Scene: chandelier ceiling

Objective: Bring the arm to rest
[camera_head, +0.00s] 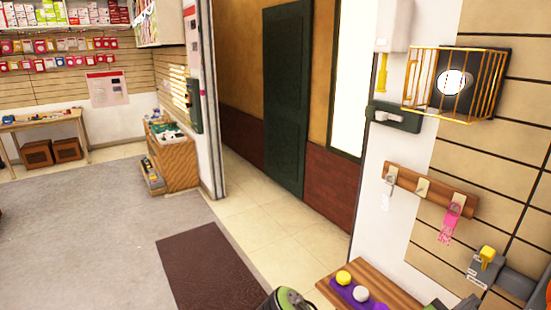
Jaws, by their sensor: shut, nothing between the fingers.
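I see no part that I can make out as my gripper in the head view. No fingers or fingertips show, so where my gripper is and what is around it are outside this picture or hidden. A grey piece with a yellow part (487,262) shows at the lower right, and I cannot tell what it is.
A small wooden table (395,290) with a purple tray stands at the bottom. A dark rounded object with green (290,299) is cut off beside it. A wire cage (455,85) and a hook rack (432,190) hang on the right wall. The grey carpet (90,235) is clear.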

